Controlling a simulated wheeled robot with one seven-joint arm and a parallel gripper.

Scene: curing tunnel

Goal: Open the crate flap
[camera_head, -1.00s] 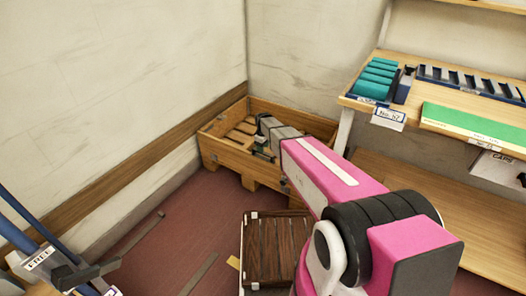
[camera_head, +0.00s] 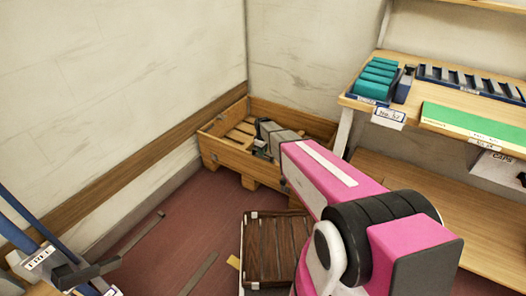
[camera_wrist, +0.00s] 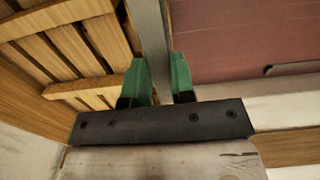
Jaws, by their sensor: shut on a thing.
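The wooden crate (camera_head: 290,116) stands in the corner on the floor, with slats across its bottom. Its near side, the flap (camera_head: 228,157), looks upright in the head view. In the wrist view, a pale grey edge (camera_wrist: 153,35), which looks like the flap's top edge, runs between the crate's inside slats and the red floor. My gripper (camera_wrist: 160,80) has its two green fingers on either side of this edge and is shut on it. In the head view my pink arm hides the right part of the crate's near side.
A wooden shelf (camera_head: 450,85) with teal blocks (camera_head: 375,80) stands at the right. A dark slatted wooden box (camera_head: 275,248) lies on the floor in front of the crate. Blue posts (camera_head: 22,220) stand at the left. Red floor (camera_head: 165,240) is mostly clear left of the box.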

